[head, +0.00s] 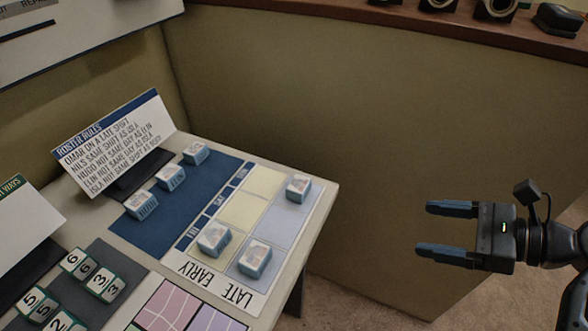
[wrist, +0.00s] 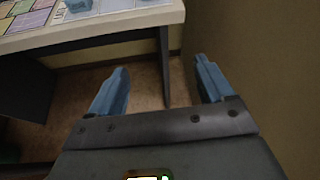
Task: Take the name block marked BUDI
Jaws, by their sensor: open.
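Several small pale-blue name blocks are on the console. Three stand in a row on the dark blue area: a near block (head: 141,204), a middle block (head: 171,177) and a far block (head: 195,152). Three more sit on the shift grid: one at the right (head: 298,188), one at the left (head: 214,239) and one nearest the front (head: 254,260). Their lettering is too small to read surely, so I cannot tell which is BUDI. My gripper (head: 425,228) is open and empty, off the console's right side. In the wrist view its fingers (wrist: 160,66) are apart over the floor.
The console top (head: 322,196) ends between the blocks and my gripper. A roster rules card (head: 113,143) stands behind the blue area. Several number tiles (head: 103,284) lie at the front left. A wooden shelf (head: 390,15) with dark items runs along the back. Open floor lies beneath my gripper.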

